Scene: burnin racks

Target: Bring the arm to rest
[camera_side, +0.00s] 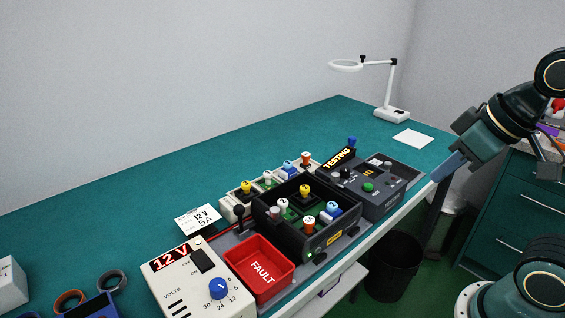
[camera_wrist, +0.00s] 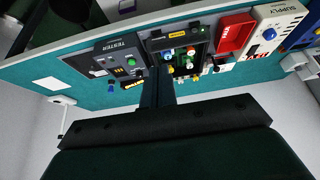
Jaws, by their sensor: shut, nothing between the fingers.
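My gripper (camera_side: 441,174) is at the right of the side view, up off the bench and apart from everything on it. Its fingers are shut with nothing between them. In the wrist view the closed fingers (camera_wrist: 157,82) point up the picture toward the bench. The green bench (camera_side: 130,205) carries the gear well to the left of my gripper. The dark tester box (camera_side: 372,188) with a green button and a "TESTING" sign is the nearest gear to it.
A black rack (camera_side: 290,228) holds several coloured-top parts. A red FAULT bin (camera_side: 262,268) and a white 12 V supply (camera_side: 190,285) stand left of it. A ring lamp (camera_side: 392,113) and a white card (camera_side: 412,139) are at the back. A black waste bin (camera_side: 395,265) is below.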

